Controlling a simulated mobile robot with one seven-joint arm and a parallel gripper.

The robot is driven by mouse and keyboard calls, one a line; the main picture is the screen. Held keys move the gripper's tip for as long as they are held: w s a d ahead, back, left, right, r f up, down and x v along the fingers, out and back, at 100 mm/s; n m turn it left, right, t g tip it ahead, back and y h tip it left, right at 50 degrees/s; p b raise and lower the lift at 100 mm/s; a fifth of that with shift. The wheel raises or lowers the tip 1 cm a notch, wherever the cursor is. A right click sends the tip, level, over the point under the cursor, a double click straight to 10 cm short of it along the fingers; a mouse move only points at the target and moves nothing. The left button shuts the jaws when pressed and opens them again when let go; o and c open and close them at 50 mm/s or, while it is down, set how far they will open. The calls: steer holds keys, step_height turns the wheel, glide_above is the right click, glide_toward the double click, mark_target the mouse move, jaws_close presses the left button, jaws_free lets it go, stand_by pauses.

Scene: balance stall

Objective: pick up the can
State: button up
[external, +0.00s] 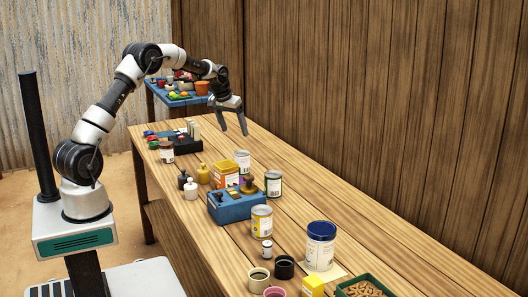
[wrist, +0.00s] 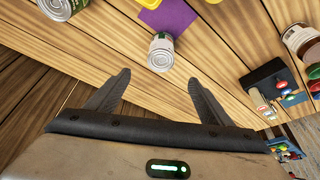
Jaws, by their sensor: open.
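Several cans stand on the wooden table. The one nearest my gripper (external: 233,132) is a small pale-labelled can (external: 242,160). In the wrist view a can (wrist: 160,54) with a white label and a metal lid stands just beyond the gap between my fingertips (wrist: 160,77). A can with a green and white label (external: 273,184) is nearer the front, and a yellow-labelled can (external: 262,221) is nearer still. My gripper is open and empty, above the table and apart from the cans. Which can the task means is not clear.
A blue box (external: 236,207) and an orange-yellow tub (external: 226,174) stand beside the cans. A purple sheet (wrist: 170,16) lies near the can. A large blue-lidded jar (external: 320,247) is in front. The table's right side is clear.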

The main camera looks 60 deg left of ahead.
mark_target(240, 153)
steer(key=x, duration=1.1)
steer(key=shift+d, duration=0.1)
steer(key=shift+s+x, duration=0.2)
steer(key=shift+x, duration=1.15)
steer(key=shift+s+x, duration=0.25)
steer(key=shift+x, duration=1.1)
steer(key=shift+f, duration=0.15)
steer(key=c, duration=1.4)
